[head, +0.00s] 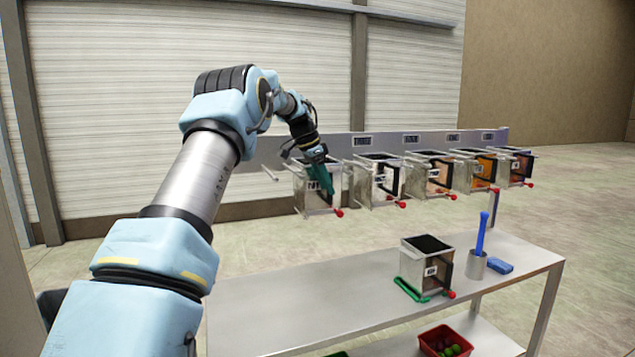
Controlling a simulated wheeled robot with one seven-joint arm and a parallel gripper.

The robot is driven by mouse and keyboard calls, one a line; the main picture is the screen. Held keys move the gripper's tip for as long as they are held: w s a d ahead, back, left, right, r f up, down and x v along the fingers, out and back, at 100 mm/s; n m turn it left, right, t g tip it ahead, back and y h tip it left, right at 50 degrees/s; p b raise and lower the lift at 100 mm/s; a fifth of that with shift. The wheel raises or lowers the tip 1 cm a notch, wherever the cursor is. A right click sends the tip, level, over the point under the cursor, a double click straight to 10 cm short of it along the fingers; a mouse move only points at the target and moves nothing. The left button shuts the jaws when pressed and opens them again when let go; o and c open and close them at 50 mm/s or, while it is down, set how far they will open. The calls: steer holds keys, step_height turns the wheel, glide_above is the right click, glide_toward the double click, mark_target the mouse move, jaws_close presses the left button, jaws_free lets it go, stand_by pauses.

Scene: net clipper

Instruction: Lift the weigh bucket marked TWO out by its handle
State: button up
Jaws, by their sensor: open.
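A row of several metal weigh buckets hangs from a grey rail (270,150). Their small labels are too blurred for me to tell which one is marked TWO. The leftmost bucket (303,197) is partly hidden by my gripper. To its right hang a second bucket (362,185), a third (419,183), one with orange showing (484,175) and the rightmost one (513,168). Dark handles show on their sides, with red knobs low at the front. My teal gripper (326,184) is open and points down at the leftmost bucket; I cannot tell whether it touches it.
A grey metal table (300,310) stands below. On it are another bucket (422,273) with a green piece (410,289) at its base, a metal cup (476,266) holding a blue tool, and a blue block (500,266). A red crate (458,341) sits underneath. The table's left part is clear.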

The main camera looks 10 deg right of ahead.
steer(key=shift+x, duration=1.1)
jaws_close()
steer(key=shift+r, duration=0.15)
stand_by(0.4)
